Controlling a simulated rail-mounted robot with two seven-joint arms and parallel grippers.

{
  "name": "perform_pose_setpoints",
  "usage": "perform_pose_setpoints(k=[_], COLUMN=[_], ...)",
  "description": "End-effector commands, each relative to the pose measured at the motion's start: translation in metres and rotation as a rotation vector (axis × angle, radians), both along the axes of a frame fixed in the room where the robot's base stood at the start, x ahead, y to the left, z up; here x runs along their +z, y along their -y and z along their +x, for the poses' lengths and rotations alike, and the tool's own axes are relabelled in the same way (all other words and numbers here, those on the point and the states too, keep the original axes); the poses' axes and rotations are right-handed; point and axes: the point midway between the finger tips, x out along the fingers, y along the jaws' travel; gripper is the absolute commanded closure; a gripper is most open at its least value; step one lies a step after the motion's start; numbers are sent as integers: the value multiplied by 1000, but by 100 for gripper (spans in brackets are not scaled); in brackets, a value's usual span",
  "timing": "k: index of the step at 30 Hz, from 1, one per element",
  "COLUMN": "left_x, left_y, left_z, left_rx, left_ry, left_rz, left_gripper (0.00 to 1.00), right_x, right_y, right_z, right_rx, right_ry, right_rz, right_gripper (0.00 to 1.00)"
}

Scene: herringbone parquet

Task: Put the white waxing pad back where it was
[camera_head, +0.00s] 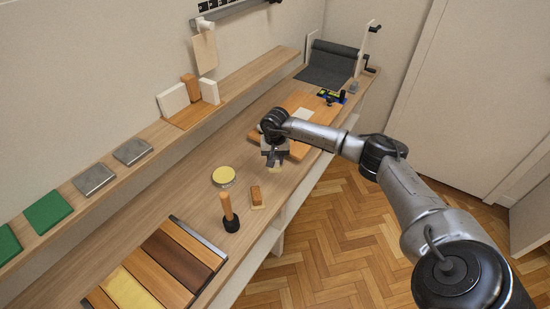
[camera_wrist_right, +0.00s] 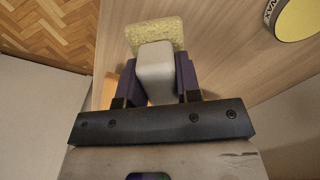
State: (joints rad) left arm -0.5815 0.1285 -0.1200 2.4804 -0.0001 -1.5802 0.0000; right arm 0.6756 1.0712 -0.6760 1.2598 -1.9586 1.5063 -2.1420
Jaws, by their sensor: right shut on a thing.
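The white waxing pad (camera_wrist_right: 155,70) has a white block body and a fuzzy pale-yellow face (camera_wrist_right: 155,34). My right gripper (camera_wrist_right: 153,85) is shut on the white body, one dark finger on each side. In the head view my right gripper (camera_head: 274,160) points down over the bench, and the pad's pale face (camera_head: 275,170) shows just below it. I cannot tell whether the pad touches the bench top. My left gripper is not in view.
A wooden-backed pad (camera_head: 256,195), a round yellow wax tin (camera_head: 223,177) and a mallet-like tool (camera_head: 230,213) stand nearer on the bench (camera_head: 185,205). An orange board (camera_head: 318,132) lies beyond my gripper. White and brown blocks (camera_head: 173,99) stand on the back shelf.

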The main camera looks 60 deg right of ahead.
Motion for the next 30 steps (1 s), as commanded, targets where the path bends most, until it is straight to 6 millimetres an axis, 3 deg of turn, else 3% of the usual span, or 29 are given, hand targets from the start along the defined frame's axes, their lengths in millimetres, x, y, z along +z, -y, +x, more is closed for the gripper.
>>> perform_pose_setpoints(k=[21, 30], left_x=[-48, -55], left_y=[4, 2], left_z=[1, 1], left_rx=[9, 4], left_ry=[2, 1], left_rz=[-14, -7], left_gripper=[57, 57], right_x=[-63, -73], right_y=[0, 0], right_z=[0, 0], right_rx=[0, 0], right_ry=[0, 1], right_rz=[0, 1], right_gripper=[92, 92])
